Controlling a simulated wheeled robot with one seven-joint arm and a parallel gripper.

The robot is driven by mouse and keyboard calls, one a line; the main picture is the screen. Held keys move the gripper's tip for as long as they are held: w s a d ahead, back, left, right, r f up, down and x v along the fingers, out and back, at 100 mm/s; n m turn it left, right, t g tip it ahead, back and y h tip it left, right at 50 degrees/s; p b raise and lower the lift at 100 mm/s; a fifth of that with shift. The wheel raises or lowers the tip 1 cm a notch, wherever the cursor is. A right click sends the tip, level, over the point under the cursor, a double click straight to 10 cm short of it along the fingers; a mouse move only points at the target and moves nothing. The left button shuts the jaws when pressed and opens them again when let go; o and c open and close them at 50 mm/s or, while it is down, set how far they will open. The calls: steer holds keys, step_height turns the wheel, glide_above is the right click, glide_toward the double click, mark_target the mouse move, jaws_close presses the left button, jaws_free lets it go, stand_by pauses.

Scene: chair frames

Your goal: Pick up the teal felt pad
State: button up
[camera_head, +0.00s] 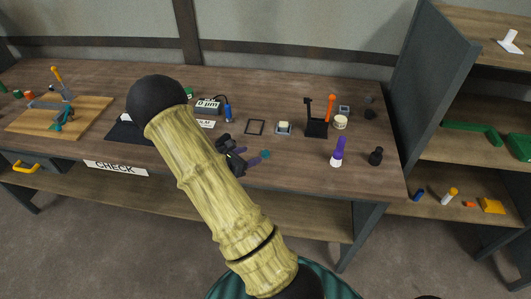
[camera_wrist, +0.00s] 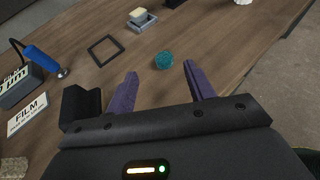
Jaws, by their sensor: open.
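The teal felt pad (camera_wrist: 164,60) is a small round disc lying flat on the brown table. In the wrist view it lies just ahead of my gripper (camera_wrist: 160,88), roughly between the lines of the two purple fingers and beyond their tips. The fingers are spread apart with nothing between them. In the head view the pad (camera_head: 266,154) shows as a small teal spot right beside my gripper (camera_head: 246,163). My arm hides part of the gripper and the table behind it.
A thin black square frame (camera_wrist: 103,50) and a tray with a pale block (camera_wrist: 141,19) lie beyond the pad. A blue-handled tool (camera_wrist: 42,61) and a FILM card (camera_wrist: 28,115) are at the left. A purple-topped bottle (camera_head: 337,153) stands to the right; table between is clear.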

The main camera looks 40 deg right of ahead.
mark_target(265, 153)
steer(key=shift+x, duration=0.85)
steer(key=x, duration=0.2)
steer(key=f+p+x, duration=0.1)
steer(key=x, duration=0.2)
steer(key=shift+s+a, duration=0.1)
steer(key=shift+s, duration=0.1)
steer(key=shift+c, duration=0.3)
steer(key=c, duration=1)
